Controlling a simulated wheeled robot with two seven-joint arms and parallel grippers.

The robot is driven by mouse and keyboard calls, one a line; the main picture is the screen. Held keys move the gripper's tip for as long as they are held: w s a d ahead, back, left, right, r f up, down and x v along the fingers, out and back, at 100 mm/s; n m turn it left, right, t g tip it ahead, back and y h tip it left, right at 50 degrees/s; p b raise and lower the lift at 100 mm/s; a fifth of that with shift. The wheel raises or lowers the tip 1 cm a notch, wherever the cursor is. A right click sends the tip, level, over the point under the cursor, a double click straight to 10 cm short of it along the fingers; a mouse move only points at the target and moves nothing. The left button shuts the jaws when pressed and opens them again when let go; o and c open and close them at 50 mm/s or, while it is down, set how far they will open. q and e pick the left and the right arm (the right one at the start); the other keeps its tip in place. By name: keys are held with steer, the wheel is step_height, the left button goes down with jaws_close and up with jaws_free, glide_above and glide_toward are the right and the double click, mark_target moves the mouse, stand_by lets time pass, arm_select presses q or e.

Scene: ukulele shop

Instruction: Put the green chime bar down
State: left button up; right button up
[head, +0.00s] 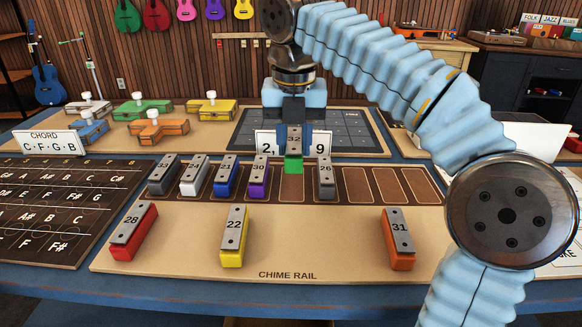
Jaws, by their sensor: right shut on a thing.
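My right gripper (293,133) comes down from above at the middle of the picture, shut on the green chime bar. The green chime bar (293,166) has a grey top plate marked 32. It stands higher in the picture than the row of bars and lines up with the gap between the purple bar (258,177) and the dark grey bar (326,178). I cannot tell how far it is above the chime rail (330,262). My left gripper is not in view.
White (194,177), blue (227,176) and another grey bar (162,175) share the row. Outlined slots at its right are empty. Red (134,232), yellow (233,237) and orange (399,239) bars lie in front. A white number card (266,142) stands behind the gripper.

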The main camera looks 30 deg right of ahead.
mark_target(292, 132)
steer(key=w+f, duration=0.1)
steer(key=w+d+f, duration=0.1)
steer(key=f, duration=0.1)
steer(key=shift+f, duration=0.1)
steer(key=f, duration=0.1)
steer(key=w+f+b, duration=0.1)
steer(key=f, duration=0.2)
steer(key=shift+w+d+f, duration=0.25)
steer(key=shift+d+f, duration=0.1)
steer(key=shift+f, duration=0.15)
steer(key=shift+f+b, duration=0.15)
steer(key=shift+b, duration=0.15)
steer(key=o, duration=1.1)
steer(key=shift+c, duration=0.2)
steer(key=r+p, duration=0.1)
steer(key=r, duration=0.3)
steer(key=s+r+p, duration=0.1)
steer(key=r, duration=0.3)
steer(key=a+r+p, duration=0.1)
steer(key=r+p, duration=0.1)
steer(key=r, duration=0.2)
steer(key=shift+s+r, duration=0.1)
steer(key=shift+s, duration=0.15)
